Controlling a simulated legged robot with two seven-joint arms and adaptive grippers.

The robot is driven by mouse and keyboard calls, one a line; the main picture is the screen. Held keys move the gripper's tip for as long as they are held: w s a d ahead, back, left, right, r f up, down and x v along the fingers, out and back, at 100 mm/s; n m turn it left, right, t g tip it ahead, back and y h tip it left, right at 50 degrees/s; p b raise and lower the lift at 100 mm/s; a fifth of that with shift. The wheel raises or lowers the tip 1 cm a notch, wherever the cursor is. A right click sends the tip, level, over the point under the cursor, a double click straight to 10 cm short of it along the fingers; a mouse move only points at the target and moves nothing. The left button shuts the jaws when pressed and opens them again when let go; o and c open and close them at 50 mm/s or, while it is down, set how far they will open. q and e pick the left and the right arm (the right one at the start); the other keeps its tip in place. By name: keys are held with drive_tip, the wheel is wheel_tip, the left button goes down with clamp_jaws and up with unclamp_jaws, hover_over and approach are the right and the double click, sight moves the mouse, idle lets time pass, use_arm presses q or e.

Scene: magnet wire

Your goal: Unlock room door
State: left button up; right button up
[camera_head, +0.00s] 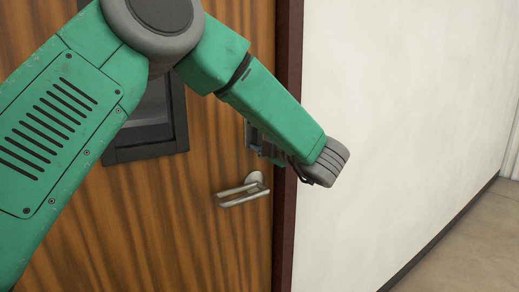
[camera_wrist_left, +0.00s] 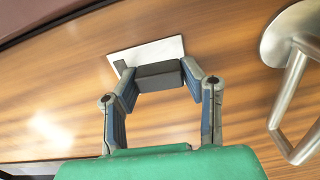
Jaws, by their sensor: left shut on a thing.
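The wooden door (camera_head: 205,225) fills the middle of the head view. Its silver lever handle (camera_head: 243,194) is below my left gripper (camera_head: 264,142), and it also shows at the right of the left wrist view (camera_wrist_left: 290,75). In the left wrist view my left gripper (camera_wrist_left: 158,77) is shut on a dark grey block (camera_wrist_left: 160,72). The block is at a pale metal plate (camera_wrist_left: 155,50) on the door. Whether the block is fixed to the plate I cannot tell. In the head view my left arm mostly hides this spot. My right gripper is not in view.
A dark red door frame (camera_head: 287,235) runs along the door's right edge. A white wall (camera_head: 410,110) stands to its right, with floor (camera_head: 455,250) at the lower right. A dark-framed window panel (camera_head: 150,153) in the door is partly behind my arm.

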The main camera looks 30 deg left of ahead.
use_arm(q)
drive_tip(key=shift+f+n+b, duration=0.2)
drive_tip(key=shift+n+b, duration=0.15)
drive_tip(key=shift+n, duration=0.05)
drive_tip(key=o, duration=1)
drive_tip(key=shift+o, duration=0.7)
drive_tip(key=shift+a, duration=0.1)
drive_tip(key=v, duration=1.2)
drive_tip(key=shift+w, duration=0.1)
